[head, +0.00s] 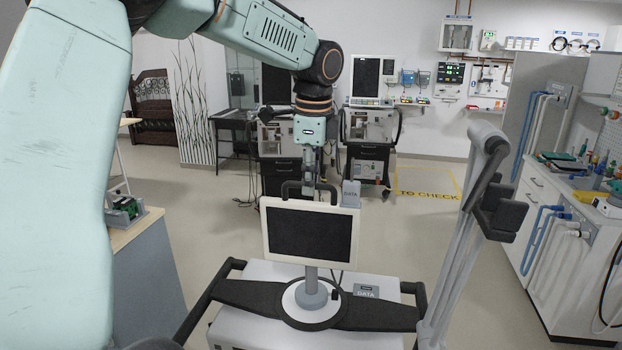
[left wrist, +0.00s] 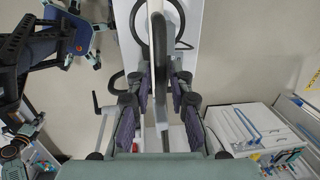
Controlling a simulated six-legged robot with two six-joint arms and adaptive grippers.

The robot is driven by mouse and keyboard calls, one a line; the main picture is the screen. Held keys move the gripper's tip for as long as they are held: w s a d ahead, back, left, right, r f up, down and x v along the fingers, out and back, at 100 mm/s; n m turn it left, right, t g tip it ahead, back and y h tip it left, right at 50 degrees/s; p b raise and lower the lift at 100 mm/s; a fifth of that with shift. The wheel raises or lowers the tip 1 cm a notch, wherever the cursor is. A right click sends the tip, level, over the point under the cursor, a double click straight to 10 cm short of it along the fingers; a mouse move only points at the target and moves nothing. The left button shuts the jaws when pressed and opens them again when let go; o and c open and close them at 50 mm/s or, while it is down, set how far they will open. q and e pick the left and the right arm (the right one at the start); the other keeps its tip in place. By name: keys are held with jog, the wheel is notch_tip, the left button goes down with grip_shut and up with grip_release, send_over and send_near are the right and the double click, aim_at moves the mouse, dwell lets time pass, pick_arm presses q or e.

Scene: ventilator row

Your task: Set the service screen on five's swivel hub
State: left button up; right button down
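The service screen (head: 310,232), white-framed with a dark face, stands upright above a grey post (head: 311,277). The post meets the round white swivel hub (head: 300,316) on the ventilator's top; I cannot tell whether it is fully seated. A dark carry handle (head: 293,186) rises from the screen's top edge. My left gripper (head: 316,180) is over this handle, pointing down. In the left wrist view its fingers (left wrist: 160,92) stand apart on both sides of the handle, with gaps showing. My right gripper is not in view.
A DATA tag (head: 351,193) is at the screen's top right, and a DATA plate (head: 366,291) lies beside the hub. A grey jointed arm (head: 465,235) rises at the right. Other ventilators (head: 370,125) stand behind. A workbench (head: 575,205) is at the right.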

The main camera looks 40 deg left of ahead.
pick_arm(q)
jog(key=shift+o, duration=1.4)
jog(key=shift+s, duration=0.15)
jog(key=shift+f, duration=0.3)
jog(key=shift+w+r, duration=0.2)
jog(key=shift+r, duration=0.3)
jog(key=r, duration=0.7)
jog(key=d+r, duration=0.1)
jog(key=r, duration=0.3)
jog(key=shift+s+r, duration=0.2)
jog(key=shift+s, duration=0.2)
jog(key=shift+s+d, duration=0.1)
jog(key=shift+d, duration=0.05)
